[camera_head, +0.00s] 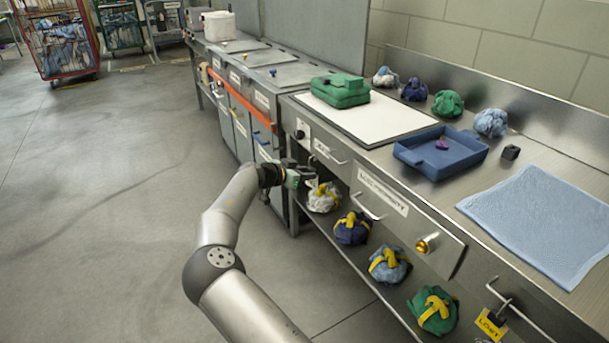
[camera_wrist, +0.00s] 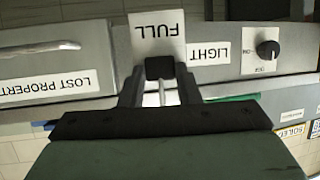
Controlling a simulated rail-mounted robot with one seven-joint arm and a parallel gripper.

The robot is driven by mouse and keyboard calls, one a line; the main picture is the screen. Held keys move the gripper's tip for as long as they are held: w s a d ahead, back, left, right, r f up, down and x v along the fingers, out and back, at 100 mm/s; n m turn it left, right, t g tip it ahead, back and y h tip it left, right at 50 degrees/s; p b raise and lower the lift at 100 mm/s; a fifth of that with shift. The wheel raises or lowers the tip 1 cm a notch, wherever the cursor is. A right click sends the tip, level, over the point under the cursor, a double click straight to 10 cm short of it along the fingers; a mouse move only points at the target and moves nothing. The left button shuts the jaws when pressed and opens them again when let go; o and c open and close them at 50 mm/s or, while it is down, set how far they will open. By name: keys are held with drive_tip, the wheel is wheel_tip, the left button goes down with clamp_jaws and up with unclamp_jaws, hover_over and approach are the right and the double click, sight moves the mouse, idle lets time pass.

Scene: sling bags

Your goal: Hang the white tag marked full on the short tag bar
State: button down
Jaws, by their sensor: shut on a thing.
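The white tag marked FULL (camera_wrist: 157,30) shows upside down in the wrist view, at the dark fingertips of my gripper (camera_wrist: 160,70). My gripper is shut on the tag, which stands out past the fingertips. In the head view my gripper (camera_head: 306,176) is at the bench front, below the LIGHT label (camera_head: 322,148), with a small pale patch of the tag beside it. A thin pale rod shows between the fingers in the wrist view; I cannot tell whether it is the short tag bar. A metal bar (camera_head: 500,296) with a yellow LOST tag (camera_head: 491,325) is at lower right.
The LOST PROPERTY drawer (camera_head: 383,190) and its handle are right of my gripper. A shelf below holds several tied bundles (camera_head: 351,228). On the bench are a blue tray (camera_head: 440,165), a blue cloth (camera_head: 540,225) and a green bag (camera_head: 341,90).

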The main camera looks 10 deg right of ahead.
drive_tip(key=shift+f+b, duration=0.1)
drive_tip(key=shift+b, duration=0.2)
drive_tip(key=shift+w+d+r+b, duration=0.1)
drive_tip(key=shift+w+d+b, duration=0.2)
drive_tip(key=shift+d, duration=0.4)
drive_tip(key=shift+w+d+r+b, duration=0.1)
drive_tip(key=shift+w+d+b, duration=0.2)
drive_tip(key=shift+d, duration=0.35)
drive_tip(key=shift+w+d+b, duration=0.25)
drive_tip(key=shift+d+b, duration=0.05)
drive_tip(key=shift+d, duration=0.4)
drive_tip(key=shift+b, duration=1.1)
drive_tip(key=shift+d, duration=0.1)
drive_tip(key=shift+w+d+b, duration=0.35)
drive_tip(key=shift+d, duration=0.4)
drive_tip(key=shift+w+d+b, duration=0.3)
drive_tip(key=shift+w+d, duration=0.05)
drive_tip(key=shift+d, duration=0.4)
drive_tip(key=shift+f, duration=0.15)
drive_tip(key=shift+f+b, duration=1.1)
drive_tip(key=shift+b, duration=0.05)
